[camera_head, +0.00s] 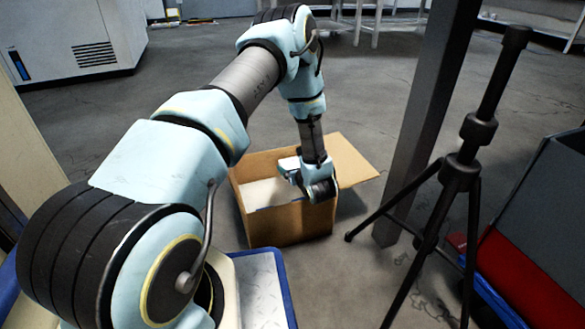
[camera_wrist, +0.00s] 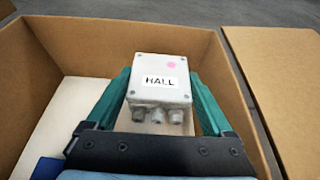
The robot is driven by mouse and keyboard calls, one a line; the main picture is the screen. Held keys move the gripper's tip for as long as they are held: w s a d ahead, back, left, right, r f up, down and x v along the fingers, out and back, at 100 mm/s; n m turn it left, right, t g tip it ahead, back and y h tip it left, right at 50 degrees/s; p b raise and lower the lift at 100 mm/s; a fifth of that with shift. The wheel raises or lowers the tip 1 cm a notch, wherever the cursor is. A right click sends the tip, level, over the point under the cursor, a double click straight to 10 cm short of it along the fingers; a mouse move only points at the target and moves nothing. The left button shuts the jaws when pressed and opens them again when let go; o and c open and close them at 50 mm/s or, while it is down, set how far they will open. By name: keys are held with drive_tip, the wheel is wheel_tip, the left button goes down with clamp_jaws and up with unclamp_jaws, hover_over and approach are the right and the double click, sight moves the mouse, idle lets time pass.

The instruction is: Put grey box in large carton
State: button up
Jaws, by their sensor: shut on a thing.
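The grey box (camera_wrist: 160,78) is a light grey case with a "HALL" label, a pink dot and three cable glands on its near side. My gripper (camera_wrist: 160,100) is shut on it, with a teal finger on each side. The large carton (camera_head: 290,228) is an open brown cardboard box on the floor. In the wrist view, the carton's walls (camera_wrist: 62,42) surround the grey box and gripper. In the head view my gripper (camera_head: 300,185) is at the carton's opening, and the grey box is mostly hidden. I cannot tell whether the grey box touches the carton floor.
A white item (camera_wrist: 70,112) lies inside the carton on the left. A carton flap (camera_head: 352,165) sticks out to the right. A dark post (camera_head: 425,125) and black tripod (camera_head: 461,172) stand to the right. A blue-edged tray (camera_head: 265,285) is in front.

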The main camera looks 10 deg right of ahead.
drive_tip(key=shift+f, duration=0.2)
drive_tip(key=o, duration=1.2)
drive_tip(key=shift+s+f, duration=0.1)
drive_tip(key=shift+o, duration=0.2)
